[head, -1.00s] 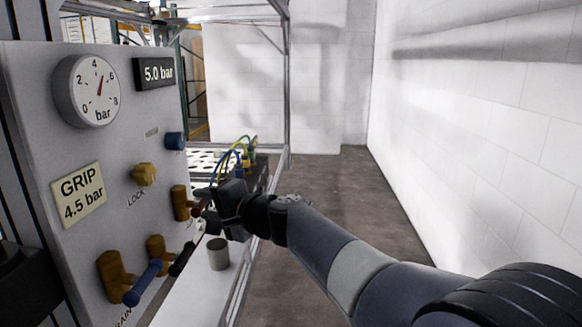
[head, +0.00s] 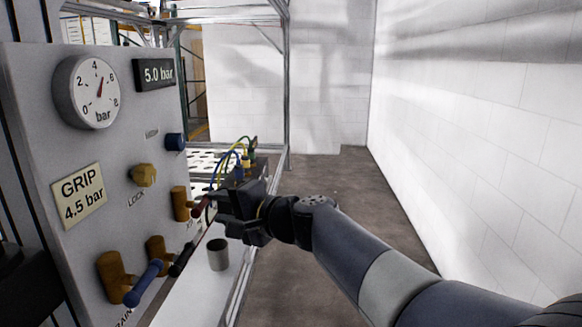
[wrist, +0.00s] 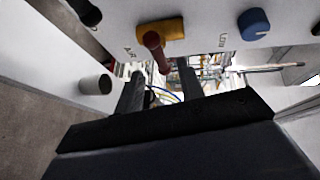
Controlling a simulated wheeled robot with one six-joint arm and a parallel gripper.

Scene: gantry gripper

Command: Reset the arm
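My gripper (head: 214,207) is in front of the white control panel (head: 118,225), beside the valve with a dark red handle (head: 200,207). In the wrist view my gripper (wrist: 160,82) has its two dark fingers apart with a gap between them. The red handle (wrist: 155,45) on its orange body (wrist: 163,28) shows just beyond the fingertips, and I see nothing held. Whether a finger touches the handle I cannot tell. The panel carries a round gauge (head: 92,92), with its needle a little above 4, and a display reading 5.0 bar (head: 155,73).
Valves with a blue handle (head: 143,282) and a black handle (head: 183,259) are lower on the panel. A yellow LOCK knob (head: 142,175) and a blue knob (head: 175,142) are above. A grey cup (head: 218,254) stands on the ledge. The floor to the right is clear.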

